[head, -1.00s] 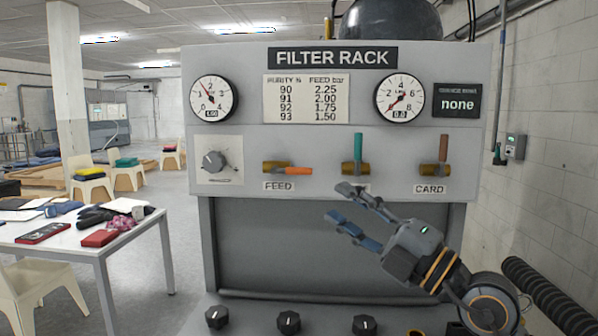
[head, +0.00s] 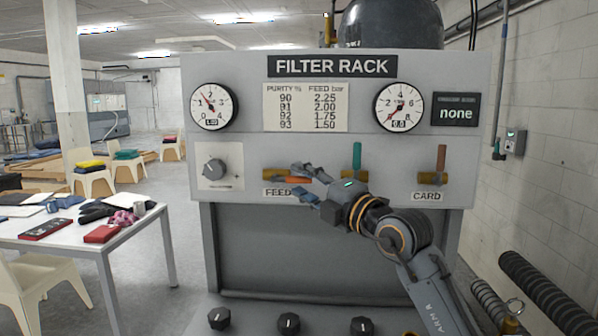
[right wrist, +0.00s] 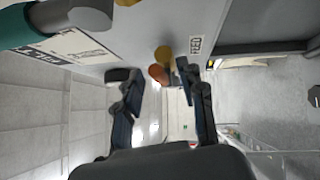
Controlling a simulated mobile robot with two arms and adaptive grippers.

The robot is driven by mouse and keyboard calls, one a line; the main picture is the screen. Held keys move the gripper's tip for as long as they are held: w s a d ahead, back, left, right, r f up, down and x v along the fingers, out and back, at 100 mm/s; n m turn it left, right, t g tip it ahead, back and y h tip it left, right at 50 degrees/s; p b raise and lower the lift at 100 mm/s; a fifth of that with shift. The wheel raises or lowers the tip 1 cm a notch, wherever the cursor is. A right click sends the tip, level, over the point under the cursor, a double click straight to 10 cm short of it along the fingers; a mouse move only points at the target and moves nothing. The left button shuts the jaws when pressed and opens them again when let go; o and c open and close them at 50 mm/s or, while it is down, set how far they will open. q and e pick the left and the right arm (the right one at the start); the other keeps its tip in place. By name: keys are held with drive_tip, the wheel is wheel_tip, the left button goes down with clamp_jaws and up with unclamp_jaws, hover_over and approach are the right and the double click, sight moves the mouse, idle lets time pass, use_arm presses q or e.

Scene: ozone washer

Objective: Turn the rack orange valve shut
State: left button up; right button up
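The orange valve handle (head: 296,180) sits on the FEED valve body (head: 268,176) at the left of the filter rack panel. The handle lies roughly horizontal and points right. My right gripper (head: 306,182) is open at its right end, fingers pointing left. In the right wrist view the orange handle end (right wrist: 158,74) shows just ahead of my two spread fingers (right wrist: 160,90), near the gap between them. I cannot tell whether they touch it. My left gripper is not in view.
A teal-handled valve (head: 357,158) stands upright to the right, partly behind my right arm. A brown-handled CARD valve (head: 440,160) is further right. A grey knob (head: 214,169) is left of the FEED valve. Two gauges (head: 212,107) (head: 399,106) sit above.

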drive_tip(key=shift+x, duration=0.8)
drive_tip(key=shift+c, duration=0.2)
clamp_jaws()
